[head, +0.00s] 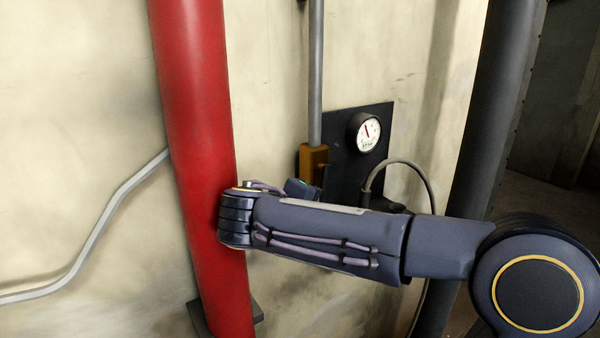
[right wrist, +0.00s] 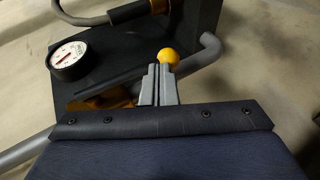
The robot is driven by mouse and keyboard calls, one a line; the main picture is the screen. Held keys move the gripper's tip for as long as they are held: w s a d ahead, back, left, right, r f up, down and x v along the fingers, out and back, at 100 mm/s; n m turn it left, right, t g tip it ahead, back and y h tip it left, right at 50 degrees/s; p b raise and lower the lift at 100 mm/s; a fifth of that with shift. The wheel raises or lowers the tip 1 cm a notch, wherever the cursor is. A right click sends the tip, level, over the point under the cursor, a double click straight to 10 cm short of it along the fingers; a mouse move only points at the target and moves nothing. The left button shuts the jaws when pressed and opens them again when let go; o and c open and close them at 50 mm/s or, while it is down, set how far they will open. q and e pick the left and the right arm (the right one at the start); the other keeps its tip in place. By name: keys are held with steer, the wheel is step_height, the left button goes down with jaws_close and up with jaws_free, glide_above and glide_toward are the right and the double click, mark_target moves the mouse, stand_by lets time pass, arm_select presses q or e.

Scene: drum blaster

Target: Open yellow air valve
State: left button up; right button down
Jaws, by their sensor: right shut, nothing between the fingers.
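The yellow air valve shows as an orange-yellow body (head: 313,160) at the lower end of a grey vertical pipe in the head view. In the right wrist view a yellow body (right wrist: 98,102) lies partly behind my fingers, and a round yellow knob (right wrist: 168,57) shows just beyond the fingertips. I cannot tell whether the fingertips touch the knob. My right gripper (right wrist: 161,68) is shut with nothing between its fingers. In the head view my right forearm hides the gripper and the lower part of the valve. My left gripper is not in view.
A dark panel (head: 345,175) carries a round white gauge (head: 367,133). A thick red pipe (head: 190,90) stands left of the valve, near my arm. A bent grey pipe (right wrist: 207,48) lies beside the knob. A dark hose (head: 408,165) curves out right of the panel.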

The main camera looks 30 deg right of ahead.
steer(key=shift+d+f, duration=0.15)
steer(key=shift+d, duration=0.2)
stand_by(0.4)
steer(key=v, duration=0.7)
steer(key=shift+a, duration=0.25)
steer(key=shift+s+d, duration=0.1)
steer(key=shift+s, duration=0.1)
